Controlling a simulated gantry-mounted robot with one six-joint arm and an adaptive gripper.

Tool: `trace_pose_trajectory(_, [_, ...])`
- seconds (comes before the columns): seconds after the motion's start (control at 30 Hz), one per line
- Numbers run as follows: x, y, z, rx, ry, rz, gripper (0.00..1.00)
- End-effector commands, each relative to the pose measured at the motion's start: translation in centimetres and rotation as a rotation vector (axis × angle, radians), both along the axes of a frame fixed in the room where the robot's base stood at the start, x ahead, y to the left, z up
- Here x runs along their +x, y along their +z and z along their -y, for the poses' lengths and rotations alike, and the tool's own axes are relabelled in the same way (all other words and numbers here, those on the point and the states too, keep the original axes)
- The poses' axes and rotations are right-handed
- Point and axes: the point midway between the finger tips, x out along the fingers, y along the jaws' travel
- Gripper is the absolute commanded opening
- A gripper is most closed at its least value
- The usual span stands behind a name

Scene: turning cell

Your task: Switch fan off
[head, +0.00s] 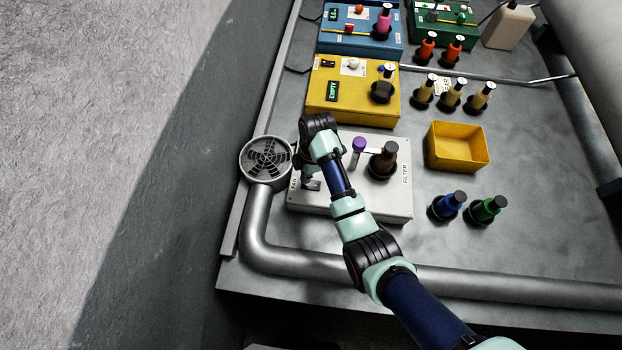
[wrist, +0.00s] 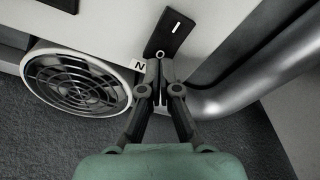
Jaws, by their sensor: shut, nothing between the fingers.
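The round fan (head: 266,158) with a dark slatted grille sits at the left edge of the white box (head: 345,205). In the wrist view the fan (wrist: 78,84) is at the left. A black rocker switch (wrist: 170,34) with white I and O marks is on the white panel, at the top centre. My gripper (wrist: 159,66) is shut and empty, its fingertips at the switch's O end; I cannot tell whether they touch it. In the head view my gripper (head: 311,184) is low over the box's left part, and my arm hides the switch.
A purple knob (head: 359,144) and a dark bottle marked FILTER (head: 383,161) stand on the white box. A yellow box (head: 325,105) lies behind it. A yellow tray (head: 458,147), blue bottle (head: 447,206) and green bottle (head: 487,210) are at right. A thick pipe (head: 300,262) runs along the front.

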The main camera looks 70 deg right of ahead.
Motion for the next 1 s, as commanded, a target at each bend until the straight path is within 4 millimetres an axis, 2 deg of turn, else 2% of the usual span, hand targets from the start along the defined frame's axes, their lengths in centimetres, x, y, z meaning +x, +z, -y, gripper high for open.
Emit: trace_pose_trajectory(1.0, [0.0,-1.6,0.0,0.001,0.000,-0.001,0.00])
